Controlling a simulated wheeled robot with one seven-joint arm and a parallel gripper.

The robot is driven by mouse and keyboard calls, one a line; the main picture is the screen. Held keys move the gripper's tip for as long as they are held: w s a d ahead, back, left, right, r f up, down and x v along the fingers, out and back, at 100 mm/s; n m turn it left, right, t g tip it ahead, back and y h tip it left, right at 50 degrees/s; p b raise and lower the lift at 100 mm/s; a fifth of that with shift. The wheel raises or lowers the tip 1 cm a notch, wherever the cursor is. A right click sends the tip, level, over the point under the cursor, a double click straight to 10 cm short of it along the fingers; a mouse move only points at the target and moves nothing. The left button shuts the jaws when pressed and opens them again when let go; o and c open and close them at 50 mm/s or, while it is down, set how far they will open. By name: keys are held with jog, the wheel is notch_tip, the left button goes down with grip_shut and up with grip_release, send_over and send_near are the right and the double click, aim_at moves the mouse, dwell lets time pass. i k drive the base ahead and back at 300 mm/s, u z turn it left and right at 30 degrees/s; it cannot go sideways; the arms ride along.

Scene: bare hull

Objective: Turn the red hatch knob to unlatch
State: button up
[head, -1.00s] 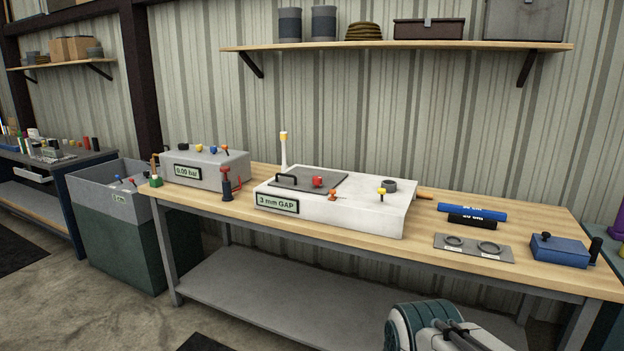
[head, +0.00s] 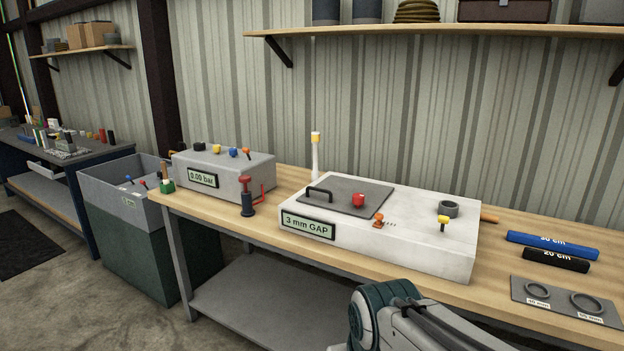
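The red hatch knob (head: 358,200) sits on the dark grey hatch plate (head: 376,192) on top of a white box (head: 458,243). A black bar handle (head: 319,190) stands at the left part of the plate. The label on the box front (head: 308,226) reads "3 mm GAP". An orange knob (head: 378,221) and a yellow knob (head: 443,221) are on the box to the right of the plate. Part of my arm shows at the bottom of the head view, in front of the bench. My gripper is not in view.
A grey box (head: 237,173) labelled "0.00 bar" and a dark red-topped pump-like tool (head: 246,196) stand left of the white box. Blue and black rolls (head: 552,246) and a plate with rings (head: 528,301) lie to the right. A shelf (head: 450,31) hangs above.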

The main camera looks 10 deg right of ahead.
aim_at(358, 198)
jog(key=z, duration=0.25)
jog(key=i, duration=1.55)
jog(key=z, duration=0.4)
